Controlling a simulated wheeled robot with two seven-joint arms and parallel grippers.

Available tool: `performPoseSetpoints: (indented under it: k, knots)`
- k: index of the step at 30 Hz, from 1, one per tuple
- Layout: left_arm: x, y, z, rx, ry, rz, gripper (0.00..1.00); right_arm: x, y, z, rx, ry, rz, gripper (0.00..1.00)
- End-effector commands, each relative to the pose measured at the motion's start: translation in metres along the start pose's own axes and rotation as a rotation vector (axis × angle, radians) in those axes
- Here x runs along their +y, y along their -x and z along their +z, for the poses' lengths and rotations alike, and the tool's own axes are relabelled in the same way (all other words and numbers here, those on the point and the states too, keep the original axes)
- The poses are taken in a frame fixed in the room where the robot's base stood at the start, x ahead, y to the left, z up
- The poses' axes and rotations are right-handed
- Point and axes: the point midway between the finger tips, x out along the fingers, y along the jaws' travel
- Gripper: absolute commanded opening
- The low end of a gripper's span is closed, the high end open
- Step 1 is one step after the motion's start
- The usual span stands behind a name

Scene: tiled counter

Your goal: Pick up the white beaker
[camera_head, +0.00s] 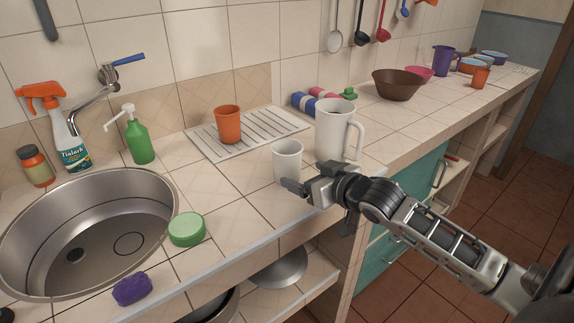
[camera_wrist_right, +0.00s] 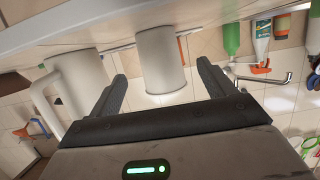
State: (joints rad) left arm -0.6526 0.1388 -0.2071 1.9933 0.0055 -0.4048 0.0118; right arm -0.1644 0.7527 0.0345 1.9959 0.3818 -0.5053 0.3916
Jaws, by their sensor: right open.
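The white beaker (camera_head: 288,160), a handleless cup, stands upright on the tiled counter near its front edge. My right gripper (camera_head: 296,187) is just in front of the beaker, at the counter edge. In the right wrist view, the beaker (camera_wrist_right: 161,58) appears upside down, beyond and between the two spread fingers of the right gripper (camera_wrist_right: 160,72). The gripper is open and empty; whether a finger touches the beaker cannot be told. My left gripper is not in view.
A white jug with a handle (camera_head: 333,128) stands close to the right of the beaker. An orange cup (camera_head: 228,124) stands on the ribbed drainboard (camera_head: 201,147) behind. A green round sponge (camera_head: 187,229) and the sink (camera_head: 22,243) are to the left. Bare tiles lie left of the beaker.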

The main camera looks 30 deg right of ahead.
Motion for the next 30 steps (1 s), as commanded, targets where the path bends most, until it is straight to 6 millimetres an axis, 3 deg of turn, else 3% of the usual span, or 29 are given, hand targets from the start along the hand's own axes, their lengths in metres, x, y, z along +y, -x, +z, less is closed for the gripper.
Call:
performPoseSetpoints:
  k: [8, 18, 26, 30]
  knots:
    - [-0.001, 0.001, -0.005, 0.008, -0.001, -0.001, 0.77, 0.000, -0.021, -0.001, 0.001, -0.001, -0.001, 0.82]
    - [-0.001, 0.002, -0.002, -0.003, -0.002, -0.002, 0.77, 0.001, -0.065, -0.001, 0.000, 0.000, -0.001, 0.82]
    - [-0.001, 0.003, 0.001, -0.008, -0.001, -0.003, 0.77, 0.001, -0.067, 0.000, 0.000, 0.000, -0.001, 0.82]
    - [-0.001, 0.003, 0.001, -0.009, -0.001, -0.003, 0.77, 0.001, -0.067, 0.000, 0.000, 0.000, -0.001, 0.43]
